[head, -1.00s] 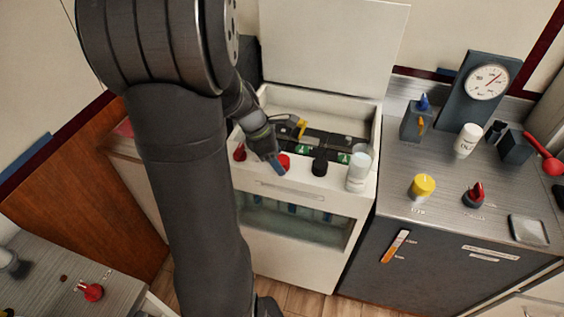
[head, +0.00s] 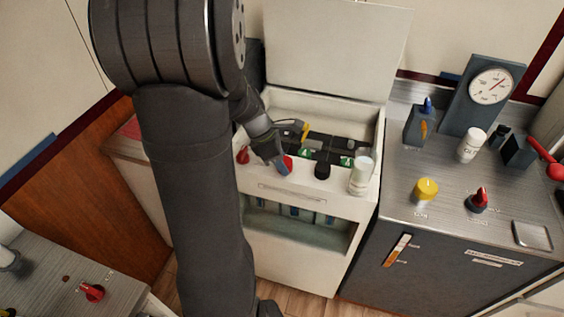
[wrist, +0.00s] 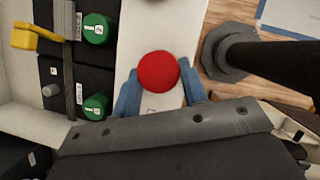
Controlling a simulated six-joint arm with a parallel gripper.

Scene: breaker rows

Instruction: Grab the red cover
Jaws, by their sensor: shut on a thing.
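The red cover (wrist: 158,72) is round and sits between the two blue fingers of my gripper (wrist: 160,92) in the wrist view. The fingers are shut on its sides. In the head view the red cover (head: 288,162) shows at the front ledge of the white cabinet, partly hidden by my gripper (head: 284,167). I cannot tell whether it still touches the ledge.
On the same ledge stand another red piece (head: 242,155), a black cap (head: 322,170) and a white bottle (head: 360,176). Behind is an open bay with green caps (wrist: 96,28) and a yellow handle (wrist: 36,38). A metal counter (head: 450,185) is at right.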

